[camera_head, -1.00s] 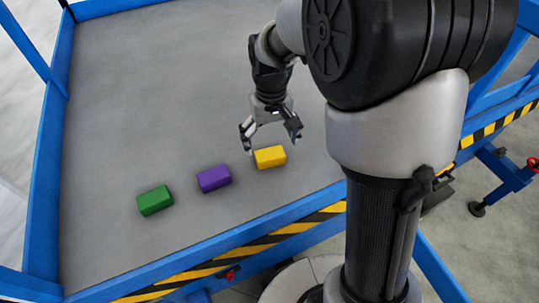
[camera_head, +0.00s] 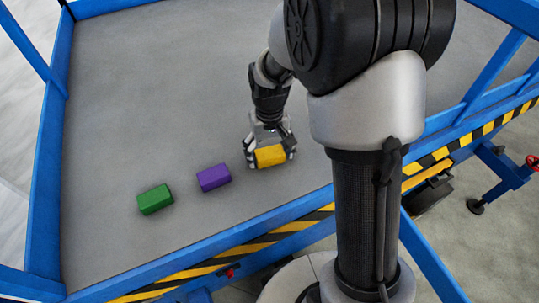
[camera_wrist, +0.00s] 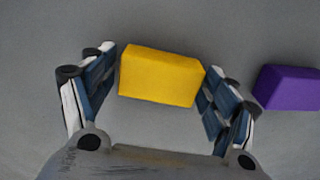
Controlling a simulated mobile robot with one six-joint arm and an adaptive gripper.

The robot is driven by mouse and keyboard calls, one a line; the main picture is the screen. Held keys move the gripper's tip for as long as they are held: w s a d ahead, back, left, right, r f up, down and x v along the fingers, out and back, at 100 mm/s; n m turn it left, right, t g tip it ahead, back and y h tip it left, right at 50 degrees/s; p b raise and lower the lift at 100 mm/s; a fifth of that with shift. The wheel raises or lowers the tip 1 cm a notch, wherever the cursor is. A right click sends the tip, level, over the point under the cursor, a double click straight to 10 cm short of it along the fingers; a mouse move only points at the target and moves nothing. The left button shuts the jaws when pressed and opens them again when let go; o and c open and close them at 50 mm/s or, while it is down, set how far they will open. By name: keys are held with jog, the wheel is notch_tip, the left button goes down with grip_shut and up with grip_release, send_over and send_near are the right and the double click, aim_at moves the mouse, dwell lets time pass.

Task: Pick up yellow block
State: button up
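The yellow block (camera_head: 270,156) lies on the grey table top, at the right end of a row of three blocks. My gripper (camera_head: 271,159) is low over it, with one finger at each short end. In the wrist view the yellow block (camera_wrist: 161,77) fills the space between the two fingertips of my gripper (camera_wrist: 162,72). The fingers appear shut on its ends, though contact at the left end is hard to make out. The block still appears to be at table level.
A purple block (camera_head: 214,177) lies just left of the yellow one, near one finger, and also shows in the wrist view (camera_wrist: 289,88). A green block (camera_head: 155,199) lies further left. A blue rail (camera_head: 240,237) edges the table's front. The table behind is clear.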

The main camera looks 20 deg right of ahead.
jog(key=c, duration=0.8)
